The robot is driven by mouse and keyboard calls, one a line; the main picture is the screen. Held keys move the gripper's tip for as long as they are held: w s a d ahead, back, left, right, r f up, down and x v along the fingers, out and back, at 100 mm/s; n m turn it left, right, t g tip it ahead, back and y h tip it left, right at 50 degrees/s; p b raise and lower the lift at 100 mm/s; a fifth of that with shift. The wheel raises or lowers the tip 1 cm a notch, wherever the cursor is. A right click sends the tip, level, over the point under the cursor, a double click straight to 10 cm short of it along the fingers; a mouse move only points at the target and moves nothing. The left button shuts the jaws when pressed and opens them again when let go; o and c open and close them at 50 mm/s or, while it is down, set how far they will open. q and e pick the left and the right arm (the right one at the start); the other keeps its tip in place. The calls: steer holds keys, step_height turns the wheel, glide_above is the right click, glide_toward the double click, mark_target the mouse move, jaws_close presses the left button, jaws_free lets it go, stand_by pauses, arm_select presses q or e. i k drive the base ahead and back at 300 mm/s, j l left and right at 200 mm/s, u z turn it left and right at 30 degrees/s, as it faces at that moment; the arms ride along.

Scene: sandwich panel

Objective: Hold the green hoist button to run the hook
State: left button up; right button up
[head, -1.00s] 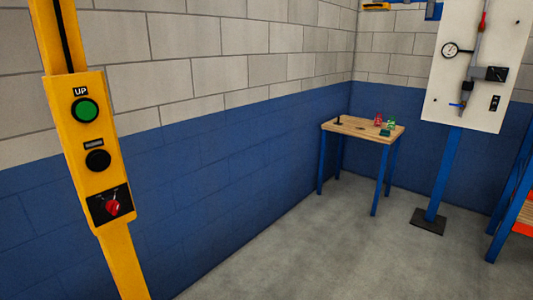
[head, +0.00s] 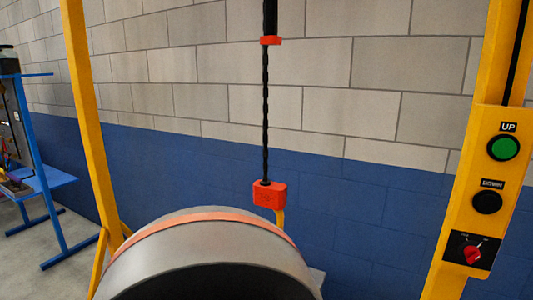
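The green hoist button (head: 503,147) sits under an "UP" label on the yellow control post (head: 480,212) at the right of the head view. Below it are a black button (head: 487,202) and a red rotary switch (head: 472,254) on a black plate. The hoist's red hook block (head: 269,195) hangs on a black chain (head: 265,120) in the middle, with a yellow piece below it; its lower end is hidden behind a large grey drum with an orange band (head: 210,219). Neither of my grippers is in view.
A yellow frame leg (head: 88,130) stands left of the hanging chain. A blue workbench (head: 48,182) with items stands at the far left. A grey and blue block wall (head: 370,130) lies behind. Some floor shows at lower left.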

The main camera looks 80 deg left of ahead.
mark_target(504, 148)
steer(key=i+l+u, duration=0.4)
steer(key=i, duration=0.25)
steer(key=u, duration=2.75)
steer(key=z, duration=1.6)
